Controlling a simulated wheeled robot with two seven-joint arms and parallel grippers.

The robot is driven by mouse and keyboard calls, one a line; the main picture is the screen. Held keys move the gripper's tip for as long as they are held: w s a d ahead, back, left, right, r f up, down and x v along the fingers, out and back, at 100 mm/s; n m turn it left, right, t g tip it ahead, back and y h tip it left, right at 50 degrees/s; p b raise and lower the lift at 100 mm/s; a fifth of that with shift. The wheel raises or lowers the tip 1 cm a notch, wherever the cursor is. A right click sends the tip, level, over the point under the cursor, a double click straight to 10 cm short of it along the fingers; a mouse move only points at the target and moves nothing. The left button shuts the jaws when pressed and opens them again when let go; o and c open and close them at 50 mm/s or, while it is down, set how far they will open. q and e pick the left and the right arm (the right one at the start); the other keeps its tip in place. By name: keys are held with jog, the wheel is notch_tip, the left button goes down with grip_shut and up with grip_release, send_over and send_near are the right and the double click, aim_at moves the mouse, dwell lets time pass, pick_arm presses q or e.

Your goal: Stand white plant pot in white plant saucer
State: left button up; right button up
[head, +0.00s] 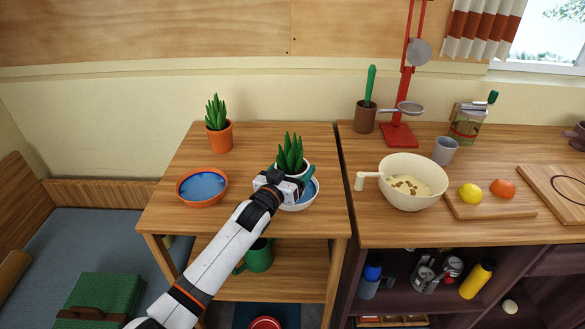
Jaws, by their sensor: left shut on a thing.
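The white plant pot (308,171) holds a green spiky plant (290,153) and looks upright at the right of the wooden table. My left gripper (281,182) is shut on it from the front and hides most of its body. The white plant saucer (301,207), blue inside, shows below and to the right of the gripper. The pot overlaps the saucer's back part in the picture. I cannot tell whether its base touches the saucer. My right gripper is not in view.
An orange pot (219,138) with a similar plant stands at the back. An orange saucer (201,201), blue inside, sits at the left. The wooden table (245,164) is clear between them and my gripper. A cream bowl (415,202) stands on the counter to the right.

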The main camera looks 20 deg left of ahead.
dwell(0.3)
pick_arm(q)
jog(key=o, duration=1.3)
jog(key=shift+s+f, duration=0.1)
jog(key=shift+f, duration=0.05)
jog(key=s, duration=0.3)
jog(key=s+a, duration=0.1)
jog(key=s, duration=0.3)
jog(key=s+a+b, duration=0.1)
jog(key=s, duration=0.2)
jog(key=shift+s, duration=0.15)
jog(key=shift+s+a, duration=0.15)
jog(key=shift+s, duration=0.6)
